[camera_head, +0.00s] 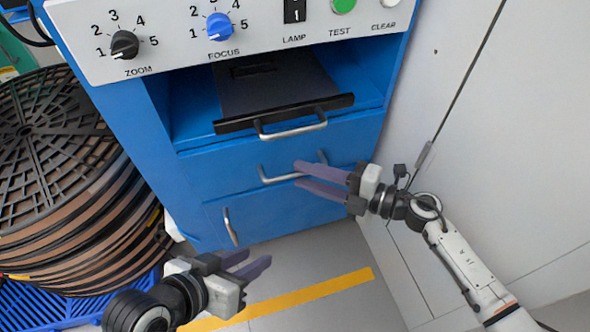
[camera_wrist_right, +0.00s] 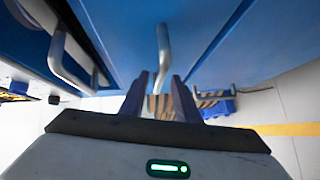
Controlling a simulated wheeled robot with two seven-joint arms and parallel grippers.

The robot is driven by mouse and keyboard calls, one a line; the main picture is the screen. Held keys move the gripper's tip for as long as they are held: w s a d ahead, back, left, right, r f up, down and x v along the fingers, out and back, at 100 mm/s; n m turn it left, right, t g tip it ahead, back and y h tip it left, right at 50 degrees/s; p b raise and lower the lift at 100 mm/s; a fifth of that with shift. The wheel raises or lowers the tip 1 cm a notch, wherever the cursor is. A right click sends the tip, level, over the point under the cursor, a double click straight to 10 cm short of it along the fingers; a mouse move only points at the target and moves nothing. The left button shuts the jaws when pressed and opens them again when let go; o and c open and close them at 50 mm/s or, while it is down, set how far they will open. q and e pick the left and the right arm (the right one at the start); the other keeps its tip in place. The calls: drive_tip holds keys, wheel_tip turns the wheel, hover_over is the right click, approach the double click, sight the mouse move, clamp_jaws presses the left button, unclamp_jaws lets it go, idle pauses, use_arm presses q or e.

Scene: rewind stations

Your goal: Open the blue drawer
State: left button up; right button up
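The blue drawer (camera_head: 230,165) is in the blue cabinet, below a black tray, and looks closed. Its silver bar handle (camera_head: 275,178) runs across its front. My right gripper (camera_head: 297,174) is at this handle from the right, with its two purple-grey fingers apart, one above and one below the bar. In the right wrist view the handle (camera_wrist_right: 163,48) runs between the fingertips (camera_wrist_right: 163,78); I cannot tell whether either finger touches it. My left gripper (camera_head: 253,261) is open and empty, low in front of the cabinet.
The black tray (camera_head: 285,112) with its own silver handle sits in the opening above. A lower door has an upright handle (camera_head: 230,227). Stacked reels (camera_head: 60,180) stand on a blue pallet at left. A grey wall panel (camera_head: 490,130) is close on the right.

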drive_tip(key=shift+x, duration=1.3)
use_arm(q)
drive_tip(key=shift+w+r, duration=0.15)
drive_tip(key=shift+w, duration=0.2)
use_arm(e)
clamp_jaws()
